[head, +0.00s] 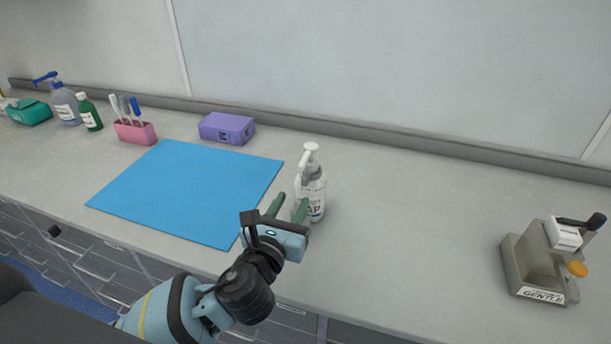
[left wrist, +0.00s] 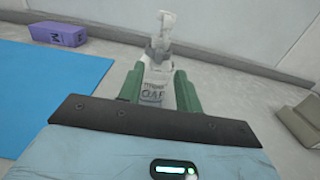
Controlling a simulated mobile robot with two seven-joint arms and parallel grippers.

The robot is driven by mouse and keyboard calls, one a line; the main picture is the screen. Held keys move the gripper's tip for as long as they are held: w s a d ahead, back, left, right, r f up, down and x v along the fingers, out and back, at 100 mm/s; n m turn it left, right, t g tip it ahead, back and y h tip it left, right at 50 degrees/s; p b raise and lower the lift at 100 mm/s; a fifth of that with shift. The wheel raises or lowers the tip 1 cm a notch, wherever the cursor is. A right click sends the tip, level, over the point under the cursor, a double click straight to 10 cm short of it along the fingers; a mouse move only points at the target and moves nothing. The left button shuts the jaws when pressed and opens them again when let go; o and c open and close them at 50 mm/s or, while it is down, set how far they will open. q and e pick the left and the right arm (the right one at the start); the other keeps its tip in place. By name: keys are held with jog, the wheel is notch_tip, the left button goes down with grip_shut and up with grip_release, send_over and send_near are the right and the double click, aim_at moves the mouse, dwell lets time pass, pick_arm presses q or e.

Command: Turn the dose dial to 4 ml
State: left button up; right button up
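A white pump bottle (head: 316,186) with a printed label stands upright on the counter, right of the blue mat. It has a white pump head and a grey collar (head: 309,172) below it; no dial markings are readable. My left gripper (head: 287,208) is low at the bottle's front left. Its green fingers are apart. In the left wrist view the bottle (left wrist: 154,91) shows between the fingertips (left wrist: 160,80); I cannot tell whether they touch it. A beige device (head: 535,262) labelled GENTLE, with an orange knob (head: 577,269) and black lever, stands at the right. My right gripper is not in view.
The blue mat (head: 190,190) lies left of the bottle, with a purple box (head: 227,128) behind it. A pink holder (head: 135,132), a green bottle (head: 90,115) and a blue-topped pump bottle (head: 65,105) stand farther left. The counter between bottle and device is clear.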

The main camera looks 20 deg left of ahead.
aim_at(304, 180)
pick_arm(q)
jog(key=shift+w+d, duration=0.15)
jog(key=shift+w, duration=3.75)
grip_shut()
